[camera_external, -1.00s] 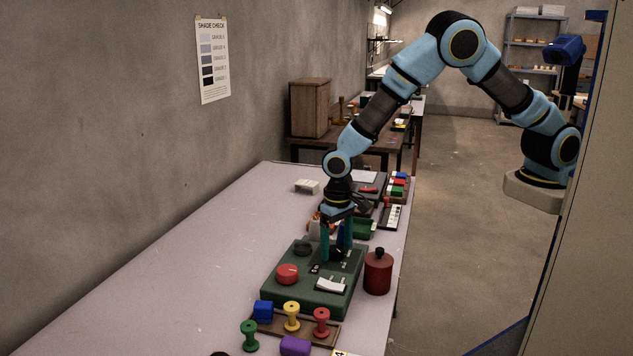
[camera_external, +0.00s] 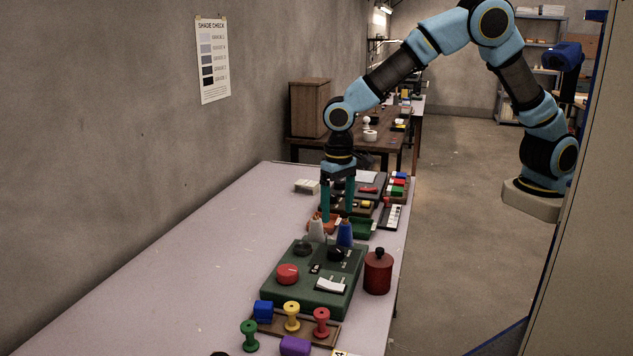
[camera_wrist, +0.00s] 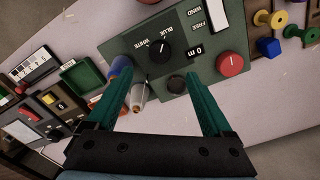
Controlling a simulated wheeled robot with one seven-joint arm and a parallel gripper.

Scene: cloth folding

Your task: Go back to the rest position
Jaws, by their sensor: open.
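My gripper (camera_external: 338,220) has two teal fingers spread apart with nothing between them. In the external view it hangs pointing down, above the far end of the green control box. In the wrist view the open fingers (camera_wrist: 165,95) reach toward the green control box (camera_wrist: 122,50). The box also shows in the external view (camera_external: 310,296), with a red knob (camera_external: 287,274), dark knobs and a white switch on top. A white cone (camera_external: 317,232) and a blue cone (camera_external: 345,234) with orange tips stand behind the box, close to the fingers.
A dark red bottle (camera_external: 377,273) stands right of the box. Several spools and blocks sit in front, near a wooden tray (camera_external: 270,329). Trays and coloured blocks fill the table's far right end. The left part of the table (camera_external: 190,265) is clear.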

